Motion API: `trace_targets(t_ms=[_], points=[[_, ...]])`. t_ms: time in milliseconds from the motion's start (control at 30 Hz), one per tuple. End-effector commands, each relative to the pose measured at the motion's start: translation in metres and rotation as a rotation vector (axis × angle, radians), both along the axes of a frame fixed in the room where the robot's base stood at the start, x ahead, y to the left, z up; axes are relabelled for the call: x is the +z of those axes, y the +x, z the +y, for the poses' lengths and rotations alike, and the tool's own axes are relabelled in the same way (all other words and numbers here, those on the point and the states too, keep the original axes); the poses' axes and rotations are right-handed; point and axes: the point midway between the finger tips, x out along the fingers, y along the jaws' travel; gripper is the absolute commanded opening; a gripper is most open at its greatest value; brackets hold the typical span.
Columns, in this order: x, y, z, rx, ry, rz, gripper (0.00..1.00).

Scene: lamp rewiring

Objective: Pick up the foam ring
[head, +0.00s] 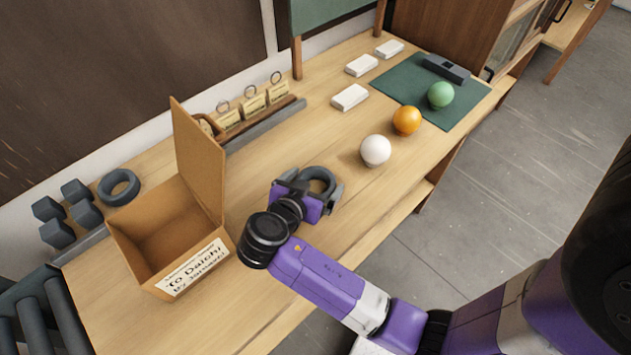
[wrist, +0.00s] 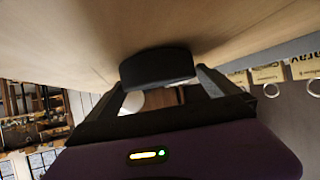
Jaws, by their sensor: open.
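A dark grey foam ring (head: 321,171) lies flat on the wooden table in front of my gripper (head: 312,185). The fingers are open, one on each side of the ring. In the wrist view the ring (wrist: 156,68) shows edge-on between the tips of my gripper (wrist: 160,84). I cannot tell whether either finger touches it. A second, similar dark grey ring (head: 118,187) lies at the left back of the table, beside several grey foam blocks (head: 60,211).
An open cardboard box (head: 142,232) stands left of my gripper. White (head: 375,150), orange (head: 406,120) and green (head: 440,95) balls are to the right, the green one on a dark green mat (head: 398,84). A rack with tags (head: 254,105) stands behind. Table space around the ring is clear.

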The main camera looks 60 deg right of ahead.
Motion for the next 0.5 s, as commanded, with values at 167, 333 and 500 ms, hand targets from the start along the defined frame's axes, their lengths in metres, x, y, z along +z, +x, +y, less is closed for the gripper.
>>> trace_targets(t_ms=[167, 333, 500], points=[[-0.0034, 0.0006, -0.0060, 0.000, 0.000, 0.000, 1.00], [-0.0034, 0.0006, -0.0056, 0.000, 0.000, 0.000, 0.94], [-0.0033, 0.0007, -0.0054, 0.001, 0.000, 0.000, 0.61]])
